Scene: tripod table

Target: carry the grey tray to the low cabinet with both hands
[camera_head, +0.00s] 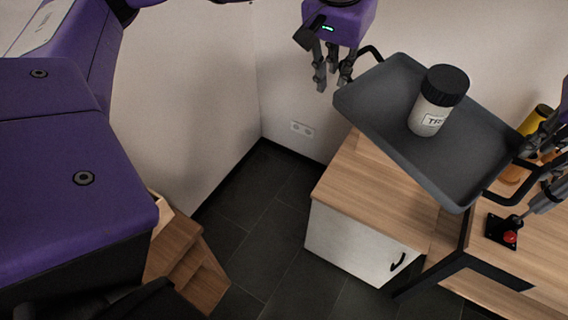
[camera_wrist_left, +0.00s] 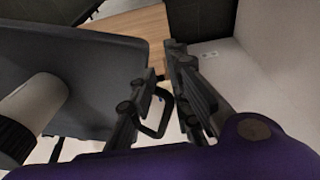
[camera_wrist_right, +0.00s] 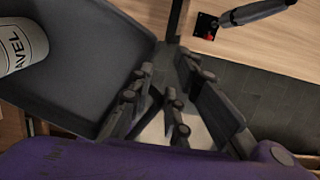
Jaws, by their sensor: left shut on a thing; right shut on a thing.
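The grey tray (camera_head: 385,110) is held in the air, with a white jar with a black lid (camera_head: 436,104) standing on it. My left gripper (camera_head: 333,82) is shut on the tray's left handle (camera_head: 371,52); the handle also shows between the fingers in the left wrist view (camera_wrist_left: 160,125). My right gripper (camera_head: 538,158) is shut on the opposite handle at the picture's right, partly cut off by the edge. In the right wrist view the tray (camera_wrist_right: 95,60) lies left of the fingers. A low cabinet (camera_head: 345,195) with a wooden top and white door stands below the tray.
A wooden table (camera_head: 545,265) with a dark frame is at the right. It bears a black item with a red knob (camera_head: 510,237). A yellow container (camera_head: 538,118) is behind the tray. Wooden steps (camera_head: 185,262) stand lower left. Dark tiled floor (camera_head: 265,235) is clear between.

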